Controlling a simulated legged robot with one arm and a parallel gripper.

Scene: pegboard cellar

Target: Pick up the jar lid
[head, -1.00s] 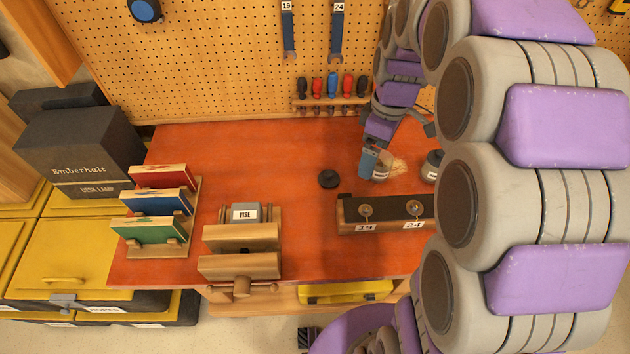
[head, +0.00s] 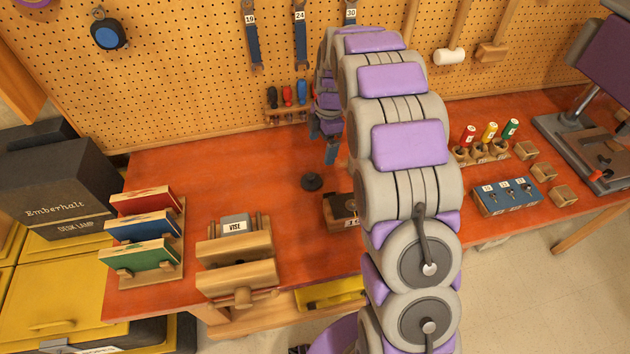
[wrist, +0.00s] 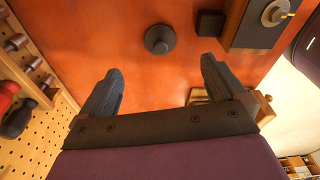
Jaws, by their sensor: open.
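The jar lid, a dark round disc with a raised knob, lies flat on the red-orange bench (head: 200,165). It shows in the head view (head: 312,181) and near the top middle of the wrist view (wrist: 159,40). My gripper (wrist: 161,76) is open and empty, its two dark fingers spread wide. In the wrist view the lid lies beyond the fingertips, centred between them and apart from both. In the head view my gripper (head: 331,152) hangs above the bench, just behind and right of the lid. The jars are hidden behind my arm.
A wood-and-black block (head: 342,208) stands close right of the lid. A wooden vise (head: 236,262) and rack of coloured boards (head: 145,230) stand left. Screwdrivers (head: 287,95) hang on the pegboard behind. The bench left of the lid is clear.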

